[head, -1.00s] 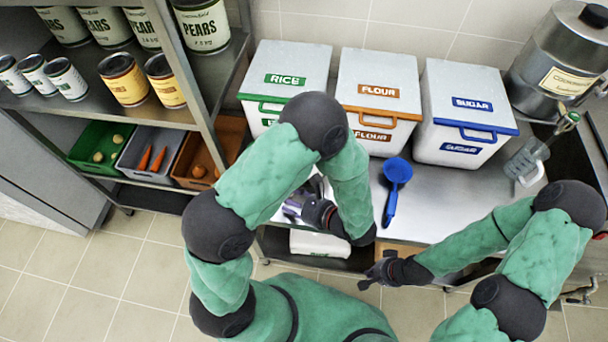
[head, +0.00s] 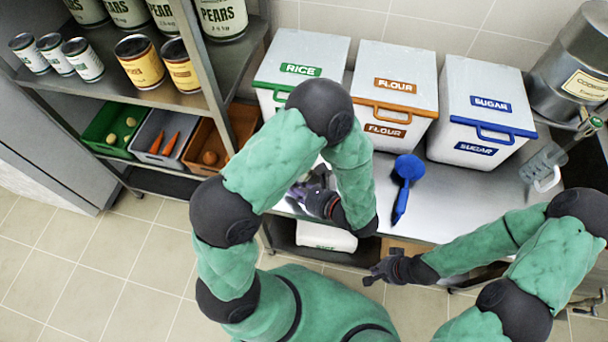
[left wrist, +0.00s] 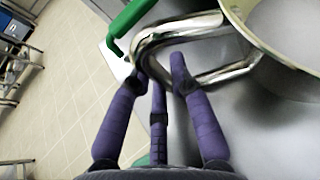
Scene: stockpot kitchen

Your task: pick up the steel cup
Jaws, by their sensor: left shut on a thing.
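The steel cup (left wrist: 295,30) shows at the top right of the left wrist view, with its wide round rim and a looped metal handle (left wrist: 150,50). My left gripper (left wrist: 158,80) has its purple fingers around this handle and is shut on it. In the head view my left gripper (head: 312,198) is over the left end of the steel counter, and my forearm hides most of the cup there. My right gripper (head: 380,268) is empty at the counter's front edge, its fingers apart.
White bins for rice (head: 305,58), flour (head: 398,75) and sugar (head: 488,90) line the back of the counter (head: 450,200). A blue scoop (head: 408,168) lies in front of the flour bin. A green handle (left wrist: 130,20) is close beside the cup handle. Shelves with cans stand left.

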